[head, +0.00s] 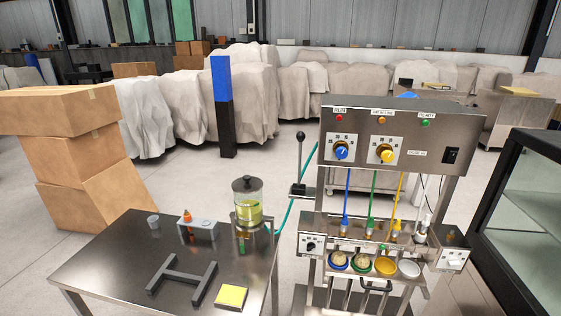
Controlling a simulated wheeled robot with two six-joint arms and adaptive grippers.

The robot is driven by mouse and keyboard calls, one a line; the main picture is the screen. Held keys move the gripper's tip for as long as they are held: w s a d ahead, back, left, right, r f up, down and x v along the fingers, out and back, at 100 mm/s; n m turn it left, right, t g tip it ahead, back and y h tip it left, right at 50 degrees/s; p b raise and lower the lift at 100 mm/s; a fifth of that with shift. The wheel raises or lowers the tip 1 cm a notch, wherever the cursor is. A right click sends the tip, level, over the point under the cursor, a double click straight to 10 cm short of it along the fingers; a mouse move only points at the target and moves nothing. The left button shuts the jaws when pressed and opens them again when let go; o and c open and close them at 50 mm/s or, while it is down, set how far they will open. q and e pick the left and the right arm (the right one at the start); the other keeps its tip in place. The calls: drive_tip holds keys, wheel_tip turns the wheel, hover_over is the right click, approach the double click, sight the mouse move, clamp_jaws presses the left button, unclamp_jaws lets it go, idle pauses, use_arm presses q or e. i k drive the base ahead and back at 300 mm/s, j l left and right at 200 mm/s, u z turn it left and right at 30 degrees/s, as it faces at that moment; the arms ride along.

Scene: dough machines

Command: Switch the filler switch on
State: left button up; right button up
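The steel filler machine (385,184) stands right of centre. Its panel has a black switch (451,155) at the right, a blue knob (341,151), a yellow knob (386,153) and red, orange and green lamps on top. Neither of my grippers is in view.
Bowls (385,266) stand in a row under the nozzles. A steel table (120,253) at left holds a jar of yellow-green liquid (247,205), a black H-shaped frame (181,280) and a yellow pad (231,297). A lever (300,150) rises beside the machine. A glass-sided cabinet (525,215) stands at right.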

sight(451, 157)
drive_tip(key=z, duration=1.25)
